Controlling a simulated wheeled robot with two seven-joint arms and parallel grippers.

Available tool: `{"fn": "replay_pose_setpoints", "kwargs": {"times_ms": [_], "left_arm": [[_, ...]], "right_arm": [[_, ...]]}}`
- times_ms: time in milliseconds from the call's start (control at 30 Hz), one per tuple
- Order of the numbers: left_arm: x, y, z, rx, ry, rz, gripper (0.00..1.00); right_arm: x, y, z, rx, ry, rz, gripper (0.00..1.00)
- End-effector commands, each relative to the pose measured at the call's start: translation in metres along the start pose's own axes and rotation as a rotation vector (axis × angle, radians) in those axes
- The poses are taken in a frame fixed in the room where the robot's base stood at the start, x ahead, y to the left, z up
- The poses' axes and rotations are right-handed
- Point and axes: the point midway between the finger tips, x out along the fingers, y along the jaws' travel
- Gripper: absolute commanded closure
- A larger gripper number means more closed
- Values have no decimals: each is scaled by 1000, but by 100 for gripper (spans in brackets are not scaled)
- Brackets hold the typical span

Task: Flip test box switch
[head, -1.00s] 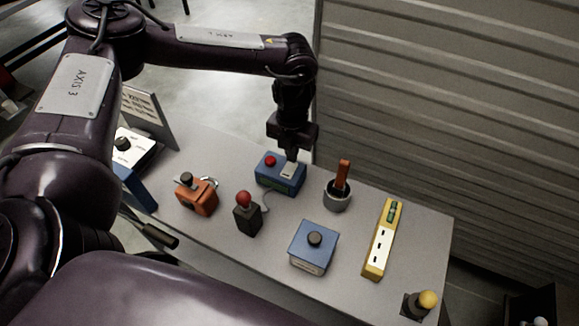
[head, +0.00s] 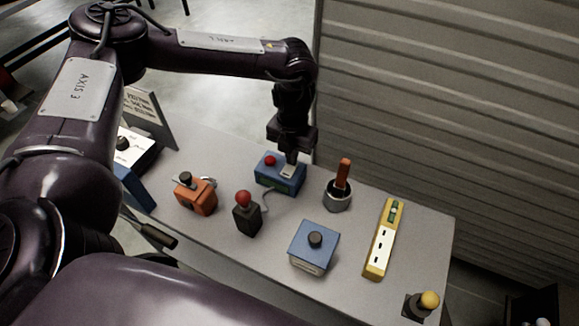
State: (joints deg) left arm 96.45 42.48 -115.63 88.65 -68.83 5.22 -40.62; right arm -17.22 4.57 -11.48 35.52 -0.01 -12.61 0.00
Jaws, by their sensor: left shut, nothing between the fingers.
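A blue box with a red button and a pale switch plate, which looks like the test box (head: 272,181), stands at the back of the grey table. My left gripper (head: 291,158) points down at the right part of its top, at the pale plate (head: 288,172). Its fingers are shut with nothing between them. The fingertips are at or just above the plate; I cannot tell whether they touch it. The switch itself is hidden or too small to make out. My right gripper does not show.
On the table (head: 215,240) stand an orange box (head: 196,197), a black block with a red knob (head: 247,217), a blue box with a black knob (head: 313,247), a grey cup with an orange handle (head: 337,196), a yellow power strip (head: 384,240) and a yellow-knobbed device (head: 424,303). A ribbed wall (head: 450,100) rises behind.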

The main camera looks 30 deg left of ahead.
Motion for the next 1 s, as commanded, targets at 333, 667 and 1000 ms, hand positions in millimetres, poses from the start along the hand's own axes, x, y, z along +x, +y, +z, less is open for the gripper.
{"fn": "replay_pose_setpoints", "kwargs": {"times_ms": [333, 667, 1000], "left_arm": [[1, 0, 0, 0, 0, 0, 100], [-24, 0, 0, 0, 2, 0, 100], [-51, 0, 0, 0, 0, 0, 100]], "right_arm": [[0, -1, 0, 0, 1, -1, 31], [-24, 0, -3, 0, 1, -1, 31], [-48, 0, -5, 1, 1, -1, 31]]}}
